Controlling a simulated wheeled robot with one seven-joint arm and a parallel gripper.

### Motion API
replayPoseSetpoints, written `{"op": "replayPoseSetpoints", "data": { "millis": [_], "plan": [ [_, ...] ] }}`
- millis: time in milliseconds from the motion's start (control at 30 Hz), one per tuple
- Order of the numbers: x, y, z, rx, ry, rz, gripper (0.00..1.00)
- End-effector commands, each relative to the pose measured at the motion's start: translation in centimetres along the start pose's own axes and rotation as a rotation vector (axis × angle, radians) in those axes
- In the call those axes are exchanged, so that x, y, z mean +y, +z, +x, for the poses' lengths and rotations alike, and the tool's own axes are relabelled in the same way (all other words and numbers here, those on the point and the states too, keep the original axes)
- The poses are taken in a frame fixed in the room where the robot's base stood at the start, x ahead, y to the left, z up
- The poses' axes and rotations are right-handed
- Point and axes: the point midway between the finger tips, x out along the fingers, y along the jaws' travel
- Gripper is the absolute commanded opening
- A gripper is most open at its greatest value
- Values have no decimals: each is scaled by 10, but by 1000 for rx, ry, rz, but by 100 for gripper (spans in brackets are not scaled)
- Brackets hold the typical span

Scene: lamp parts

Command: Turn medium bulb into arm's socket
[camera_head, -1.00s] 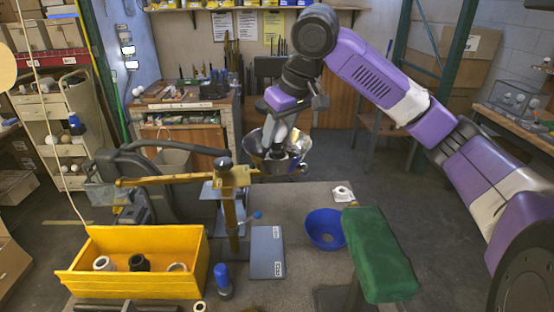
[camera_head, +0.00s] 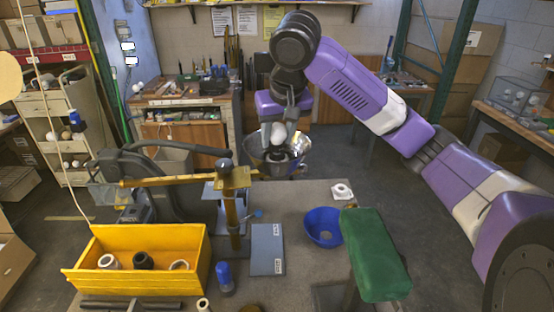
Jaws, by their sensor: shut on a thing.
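The medium bulb, a round white bulb (camera_head: 278,134), is between the fingers of my gripper (camera_head: 278,128). My gripper is shut on it and points down over the open metallic shade (camera_head: 303,160) at the end of the lamp's brass arm (camera_head: 170,180). The dark socket (camera_head: 278,155) shows inside the shade, just below the bulb in the picture. The bulb's lower end is hard to make out, so I cannot tell whether it touches the socket.
The table holds a yellow bin (camera_head: 135,278) with several ring-like parts, a blue bowl (camera_head: 323,228), a grey-blue flat box (camera_head: 267,250), a blue-capped bottle (camera_head: 224,280) and a green padded block (camera_head: 375,255). Some grey tabletop is bare around the bowl.

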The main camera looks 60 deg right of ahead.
Motion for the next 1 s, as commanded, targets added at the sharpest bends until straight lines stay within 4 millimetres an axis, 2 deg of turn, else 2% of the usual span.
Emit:
{"op": "replayPoseSetpoints", "data": {
  "millis": [1000],
  "plan": [
    [-1, -1, -2, 1, 104, 250, 12]
  ]
}}
